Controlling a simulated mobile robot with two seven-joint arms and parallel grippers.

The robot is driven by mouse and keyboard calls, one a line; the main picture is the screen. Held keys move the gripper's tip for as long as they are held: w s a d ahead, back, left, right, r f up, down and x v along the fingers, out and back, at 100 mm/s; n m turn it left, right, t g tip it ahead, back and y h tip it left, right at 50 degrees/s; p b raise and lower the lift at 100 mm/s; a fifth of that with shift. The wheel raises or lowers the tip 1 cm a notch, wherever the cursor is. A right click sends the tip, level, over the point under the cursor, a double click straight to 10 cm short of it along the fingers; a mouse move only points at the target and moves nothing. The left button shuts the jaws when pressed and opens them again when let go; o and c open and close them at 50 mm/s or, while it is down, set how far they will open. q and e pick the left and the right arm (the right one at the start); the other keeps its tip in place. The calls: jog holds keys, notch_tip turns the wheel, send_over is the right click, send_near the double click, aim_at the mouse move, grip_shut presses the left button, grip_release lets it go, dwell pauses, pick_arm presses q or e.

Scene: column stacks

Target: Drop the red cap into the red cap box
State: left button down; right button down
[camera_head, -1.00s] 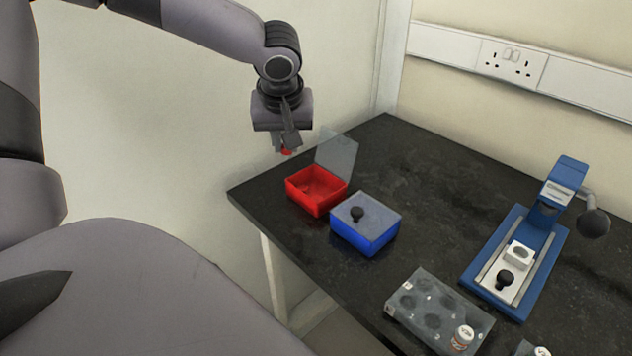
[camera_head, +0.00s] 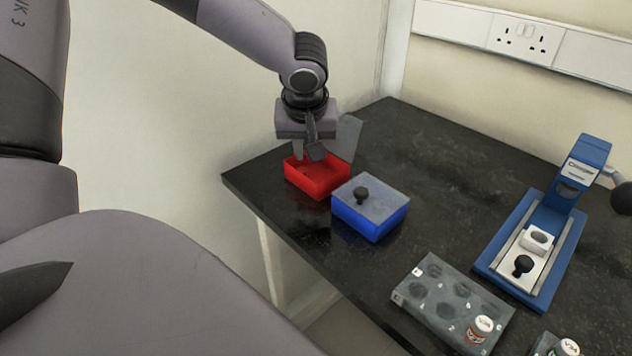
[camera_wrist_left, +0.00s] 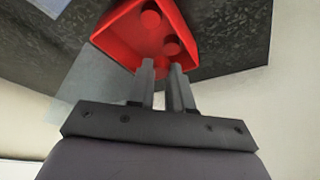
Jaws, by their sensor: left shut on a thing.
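The red cap box (camera_head: 318,182) stands open at the table's far left corner, its clear lid (camera_head: 347,138) tilted up behind it. My left gripper (camera_head: 306,154) points down over the box, fingertips around the height of its rim. In the left wrist view the fingers (camera_wrist_left: 163,68) are close together against the red box (camera_wrist_left: 120,38). They are shut on the red cap, which is hard to separate from the red behind it. Two round red shapes show there, one near the top (camera_wrist_left: 150,18) and one nearer the fingertips (camera_wrist_left: 172,45). My right gripper is out of view.
A blue box (camera_head: 368,222) with a closed clear lid and black knob stands right beside the red box. A grey rack (camera_head: 440,290) with a vial (camera_head: 480,330) is nearer the front. A blue device (camera_head: 540,235) stands at the right. Dark tabletop lies clear between them.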

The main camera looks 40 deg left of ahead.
pick_arm(q)
jog(key=c, duration=1)
grip_release()
jog(key=shift+o, duration=0.2)
jog(key=p+v, duration=0.1)
jog(key=v, duration=0.6)
